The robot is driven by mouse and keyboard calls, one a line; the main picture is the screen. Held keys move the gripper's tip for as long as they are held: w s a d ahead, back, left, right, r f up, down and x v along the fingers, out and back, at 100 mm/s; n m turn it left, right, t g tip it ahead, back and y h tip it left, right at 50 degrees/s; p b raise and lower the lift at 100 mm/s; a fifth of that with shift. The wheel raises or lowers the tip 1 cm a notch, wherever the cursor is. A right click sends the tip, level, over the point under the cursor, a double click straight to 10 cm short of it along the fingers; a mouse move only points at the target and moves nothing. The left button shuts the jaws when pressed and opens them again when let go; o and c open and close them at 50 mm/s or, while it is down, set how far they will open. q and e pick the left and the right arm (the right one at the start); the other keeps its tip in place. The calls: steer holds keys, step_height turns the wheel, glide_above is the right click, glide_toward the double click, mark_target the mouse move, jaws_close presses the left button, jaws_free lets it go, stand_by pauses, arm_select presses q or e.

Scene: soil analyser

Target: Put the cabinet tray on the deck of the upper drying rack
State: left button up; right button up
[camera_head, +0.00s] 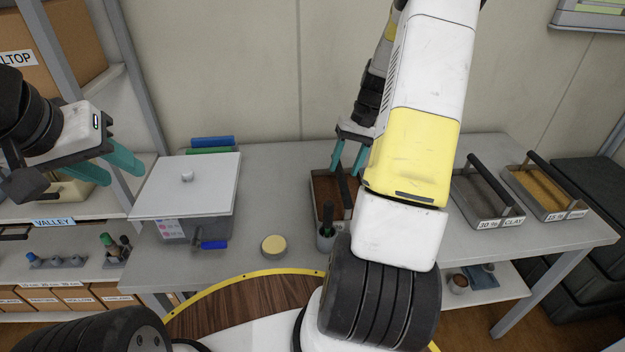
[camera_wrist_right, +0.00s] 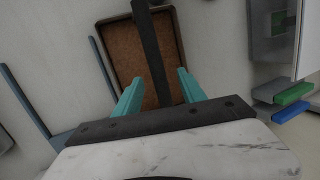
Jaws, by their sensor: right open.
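A tray of brown soil (camera_head: 320,190) with a dark bar handle (camera_head: 343,187) lies on the grey table, partly hidden behind my right arm. I cannot read a label on it. My right gripper (camera_head: 349,163) is above this tray with its teal fingers apart. In the right wrist view, the soil tray (camera_wrist_right: 118,55) lies beyond the open fingers (camera_wrist_right: 160,82), and its dark handle (camera_wrist_right: 152,55) runs between them. My left gripper (camera_head: 124,177) is open and empty at the left, near the shelving. I cannot tell which structure is the upper drying rack.
A grey lidded box (camera_head: 185,190) stands on the table's left. A round yellow-topped pot (camera_head: 273,246) and a dark-handled tool in a cup (camera_head: 326,238) are in front. Two handled trays, clay (camera_head: 483,200) and 15 % (camera_head: 545,193), sit right. Shelving (camera_head: 60,215) stands left.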

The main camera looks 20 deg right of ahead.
mark_target(337, 199)
steer(key=x, duration=0.7)
steer(key=shift+s+f, duration=0.1)
steer(key=shift+f, duration=0.3)
jaws_close()
stand_by(1.0)
